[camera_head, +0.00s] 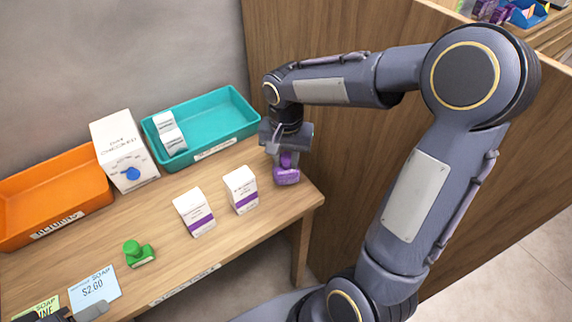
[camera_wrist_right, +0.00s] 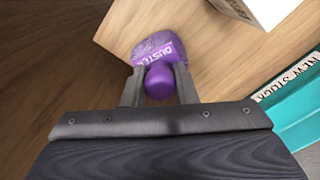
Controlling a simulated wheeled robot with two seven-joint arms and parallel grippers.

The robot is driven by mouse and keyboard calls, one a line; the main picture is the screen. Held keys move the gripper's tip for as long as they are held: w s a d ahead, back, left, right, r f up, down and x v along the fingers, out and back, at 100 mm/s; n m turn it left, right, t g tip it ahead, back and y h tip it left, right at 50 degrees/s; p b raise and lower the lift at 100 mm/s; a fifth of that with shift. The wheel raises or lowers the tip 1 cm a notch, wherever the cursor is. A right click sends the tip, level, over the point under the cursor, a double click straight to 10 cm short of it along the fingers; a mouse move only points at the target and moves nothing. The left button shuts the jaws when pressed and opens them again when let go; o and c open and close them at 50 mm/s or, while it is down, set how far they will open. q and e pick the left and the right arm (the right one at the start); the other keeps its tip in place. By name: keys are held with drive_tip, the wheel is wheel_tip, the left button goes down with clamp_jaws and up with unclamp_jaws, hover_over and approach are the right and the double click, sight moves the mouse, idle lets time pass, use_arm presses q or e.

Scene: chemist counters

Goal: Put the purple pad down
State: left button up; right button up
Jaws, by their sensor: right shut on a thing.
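The purple pad (camera_head: 286,176) is at the right end of the wooden counter (camera_head: 240,225), in front of the teal tray. It has a round purple knob and a wider base with lettering, also seen in the right wrist view (camera_wrist_right: 155,46). My right gripper (camera_head: 287,152) points down from above, shut on the knob (camera_wrist_right: 159,81) with one finger on each side. The pad's base is at or just above the wood; I cannot tell whether it touches. My left gripper (camera_head: 90,312) shows only as a dark part at the bottom left; its jaws are unclear.
The teal tray (camera_head: 240,98) holds small white boxes. Two white boxes with purple bands (camera_head: 194,212) (camera_head: 241,190) stand left of the pad.

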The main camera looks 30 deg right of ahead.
sight(286, 167)
drive_tip(key=shift+f, duration=1.55)
drive_tip(key=shift+f, duration=0.2)
drive_tip(key=o, duration=0.9)
